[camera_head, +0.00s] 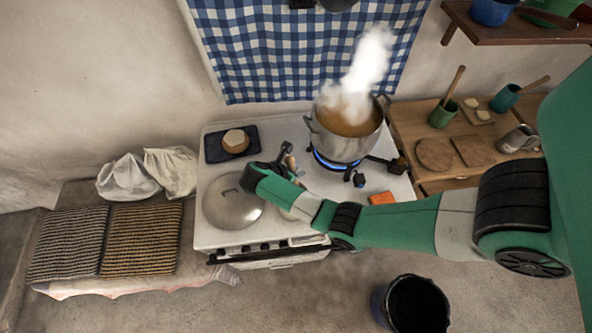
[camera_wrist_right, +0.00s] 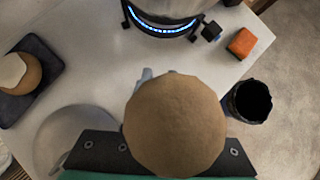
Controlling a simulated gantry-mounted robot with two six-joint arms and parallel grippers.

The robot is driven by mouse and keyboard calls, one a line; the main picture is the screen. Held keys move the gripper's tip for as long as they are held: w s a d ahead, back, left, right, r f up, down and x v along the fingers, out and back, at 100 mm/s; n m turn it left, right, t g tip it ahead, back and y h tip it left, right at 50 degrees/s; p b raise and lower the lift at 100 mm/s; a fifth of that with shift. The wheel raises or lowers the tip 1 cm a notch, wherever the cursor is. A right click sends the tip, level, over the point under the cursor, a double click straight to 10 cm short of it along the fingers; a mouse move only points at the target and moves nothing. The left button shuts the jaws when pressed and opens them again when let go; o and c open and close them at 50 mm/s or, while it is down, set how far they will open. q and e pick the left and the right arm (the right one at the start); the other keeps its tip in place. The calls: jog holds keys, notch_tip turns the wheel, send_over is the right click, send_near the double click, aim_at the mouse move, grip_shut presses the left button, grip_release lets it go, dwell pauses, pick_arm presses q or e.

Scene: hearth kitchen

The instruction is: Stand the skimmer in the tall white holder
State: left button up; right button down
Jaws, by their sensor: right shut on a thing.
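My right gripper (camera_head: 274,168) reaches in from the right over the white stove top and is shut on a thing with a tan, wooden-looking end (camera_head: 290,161). In the right wrist view this round tan end (camera_wrist_right: 175,125) fills the space between the dark jaws. It looks like the skimmer's handle seen end-on, and it hides most of what lies below. A small pale grey-blue piece shows just behind it; I cannot tell what it is. A whitish rounded thing (camera_head: 286,212) is partly hidden under my arm; I cannot tell whether it is the tall white holder. My left gripper is not in view.
A steaming pot (camera_head: 345,125) stands on a lit blue burner. A round metal lid (camera_head: 232,208) lies at the stove's left front. A dark board (camera_head: 217,150) with a pale round food is behind it. An orange block (camera_head: 381,198) and a black bucket (camera_head: 415,305) are right.

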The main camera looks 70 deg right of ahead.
jog(key=shift+f, duration=0.45)
jog(key=c, duration=0.7)
grip_release()
jog(key=shift+o, duration=0.2)
jog(key=shift+r, duration=0.1)
jog(key=p+v, duration=0.6)
jog(key=v, duration=0.5)
jog(key=shift+r, duration=0.2)
